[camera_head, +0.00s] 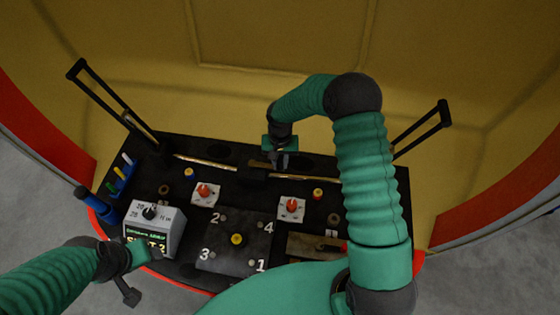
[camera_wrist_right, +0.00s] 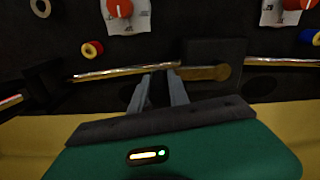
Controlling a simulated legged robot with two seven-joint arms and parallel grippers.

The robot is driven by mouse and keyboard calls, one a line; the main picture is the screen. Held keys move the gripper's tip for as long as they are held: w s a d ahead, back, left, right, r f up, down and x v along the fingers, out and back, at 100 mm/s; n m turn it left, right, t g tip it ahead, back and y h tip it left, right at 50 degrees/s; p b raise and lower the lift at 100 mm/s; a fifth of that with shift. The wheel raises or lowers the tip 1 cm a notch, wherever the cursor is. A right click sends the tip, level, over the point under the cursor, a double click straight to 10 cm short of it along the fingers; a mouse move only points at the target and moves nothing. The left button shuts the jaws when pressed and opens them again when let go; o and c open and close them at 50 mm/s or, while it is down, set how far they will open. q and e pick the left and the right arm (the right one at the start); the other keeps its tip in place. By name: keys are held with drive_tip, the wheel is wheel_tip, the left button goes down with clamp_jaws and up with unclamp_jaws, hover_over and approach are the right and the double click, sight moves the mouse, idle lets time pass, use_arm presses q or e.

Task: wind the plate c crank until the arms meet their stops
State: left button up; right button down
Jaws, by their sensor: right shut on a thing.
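The crank is a flat brass lever with a round end on a dark block, seen in the right wrist view (camera_wrist_right: 215,73); in the head view it (camera_head: 259,164) shows small at the back middle of the black bench. My right gripper (camera_head: 281,160) is shut on the crank's free end, its grey fingers (camera_wrist_right: 163,82) partly covering it. Brass rods run from the block to both sides. A black frame-like arm (camera_head: 103,98) stands tilted outward at the left, and another (camera_head: 426,131) at the right. My left gripper (camera_head: 127,285) hangs at the lower left; its jaws are unclear.
The black bench (camera_head: 150,205) carries a grey dial box (camera_head: 155,228), two red knobs on white plates (camera_head: 204,193) (camera_head: 291,208), a numbered plate (camera_head: 225,258) and small spools. Pens and a blue cylinder (camera_head: 97,203) are at left. A curved yellow wall rises behind the bench.

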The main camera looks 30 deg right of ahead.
drive_tip(key=shift+s+a+m, duration=0.2)
drive_tip(key=shift+m, duration=0.2)
idle(0.3)
drive_tip(key=s+a+m+p, duration=0.2)
drive_tip(key=a+m+p, duration=0.2)
drive_tip(key=a+m, duration=0.8)
drive_tip(key=shift+s+m+p, duration=0.2)
drive_tip(key=shift+m+p, duration=0.1)
drive_tip(key=shift+m, duration=0.7)
